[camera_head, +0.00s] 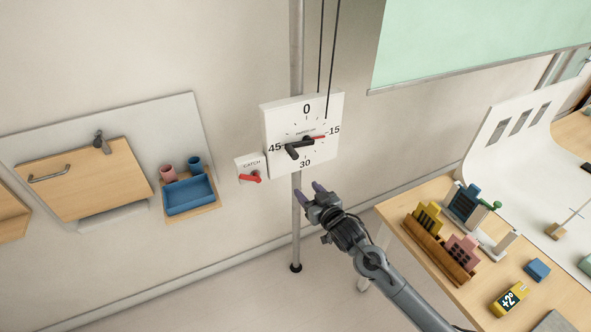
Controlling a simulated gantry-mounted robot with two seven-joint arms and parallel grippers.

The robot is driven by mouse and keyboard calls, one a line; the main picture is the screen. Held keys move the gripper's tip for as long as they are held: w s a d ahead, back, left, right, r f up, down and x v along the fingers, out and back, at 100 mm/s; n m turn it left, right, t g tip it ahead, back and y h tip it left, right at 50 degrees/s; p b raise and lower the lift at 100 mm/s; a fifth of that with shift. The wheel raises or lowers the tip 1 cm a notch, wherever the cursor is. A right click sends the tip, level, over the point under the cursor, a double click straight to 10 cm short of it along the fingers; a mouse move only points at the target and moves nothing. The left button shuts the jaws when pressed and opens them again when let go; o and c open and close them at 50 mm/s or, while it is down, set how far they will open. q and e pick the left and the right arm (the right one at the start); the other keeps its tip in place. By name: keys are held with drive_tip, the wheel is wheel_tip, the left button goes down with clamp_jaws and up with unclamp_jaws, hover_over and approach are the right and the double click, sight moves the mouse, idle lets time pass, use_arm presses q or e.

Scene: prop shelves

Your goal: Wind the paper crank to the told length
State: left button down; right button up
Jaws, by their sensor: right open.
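The paper crank dial (313,113) is a white square plate on a grey pole, marked 0, 15, 30 and 45. Its black crank handle (297,151) points to the lower left, between 30 and 45. A red pointer (317,137) points right, near 15. A small white plate marked CATCH (249,163), with a red lever (250,178), sits to the dial's lower left. My right gripper (318,188) is open and empty, just below the dial and apart from it. My left gripper is not in view.
A pale green paper sheet (480,40) hangs at the upper right. A wooden table (455,295) at the right holds yellow and pink blocks, a blue block (537,269) and a yellow +2° tag (509,299). A wall panel with a blue tray (190,195) is at the left.

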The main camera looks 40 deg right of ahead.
sight(296, 157)
drive_tip(key=shift+t+h, duration=0.5)
drive_tip(key=shift+t, duration=0.3)
drive_tip(key=w+d+r+b, duration=0.1)
drive_tip(key=w, duration=0.3)
drive_tip(key=w+d+r+b, duration=0.1)
drive_tip(key=w+d+b, duration=0.1)
drive_tip(key=w, duration=0.2)
drive_tip(key=w+d+r+b, duration=0.1)
drive_tip(key=w, duration=0.4)
drive_tip(key=shift+d+r+b, duration=0.25)
drive_tip(key=shift+d+b, duration=0.15)
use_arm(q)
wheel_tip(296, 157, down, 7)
use_arm(e)
drive_tip(key=shift+x, duration=0.75)
drive_tip(key=shift+c, duration=0.2)
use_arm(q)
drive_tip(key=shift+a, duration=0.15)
use_arm(e)
clamp_jaws()
